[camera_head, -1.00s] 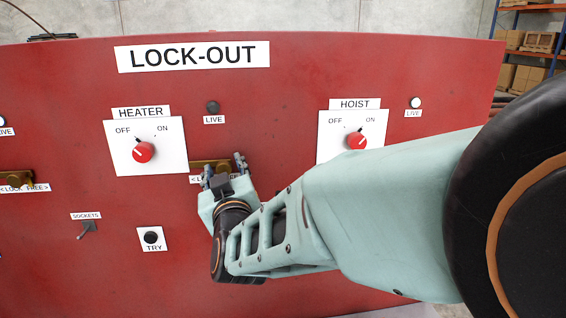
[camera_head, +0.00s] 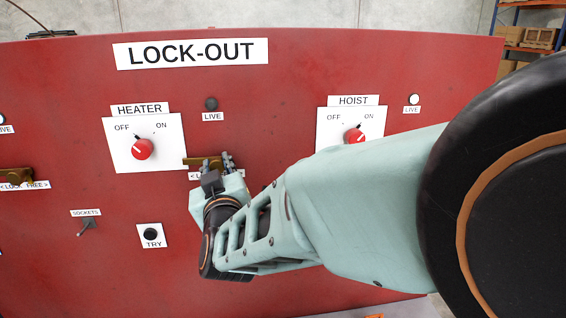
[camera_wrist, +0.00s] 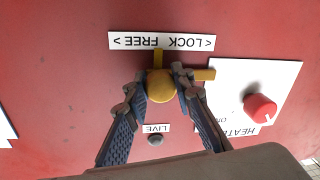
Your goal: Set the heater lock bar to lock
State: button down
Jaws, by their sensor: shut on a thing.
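The heater lock bar (camera_head: 191,162) is a brass bar on the red panel, just below and right of the heater switch plate. In the wrist view it shows as a short yellow bar (camera_wrist: 205,74) with a round yellow knob (camera_wrist: 161,87). My gripper (camera_head: 217,161) is at the bar, and in the wrist view its fingers (camera_wrist: 162,76) are shut on the knob from both sides. The lock/free label (camera_wrist: 161,41) shows upside down in the wrist view, with LOCK on the right, where the bar sticks out. My gripper hides most of that label in the head view.
The red heater switch (camera_head: 142,148) points near OFF, and the lamp (camera_head: 211,104) above is dark. Another brass bar (camera_head: 14,176) is at the far left. The hoist switch (camera_head: 354,135) is partly behind my arm. A TRY button (camera_head: 151,233) and sockets toggle (camera_head: 87,227) sit below.

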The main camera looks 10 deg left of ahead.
aim_at(201, 159)
jog(key=shift+s+a, duration=0.2)
jog(key=shift+a, duration=0.6)
jog(key=shift+s+a, duration=0.2)
jog(key=shift+a, duration=0.55)
jog(key=shift+r, duration=0.1)
jog(key=c, duration=1.6)
grip_release()
jog(key=shift+a, duration=0.2)
jog(key=shift+d, duration=0.1)
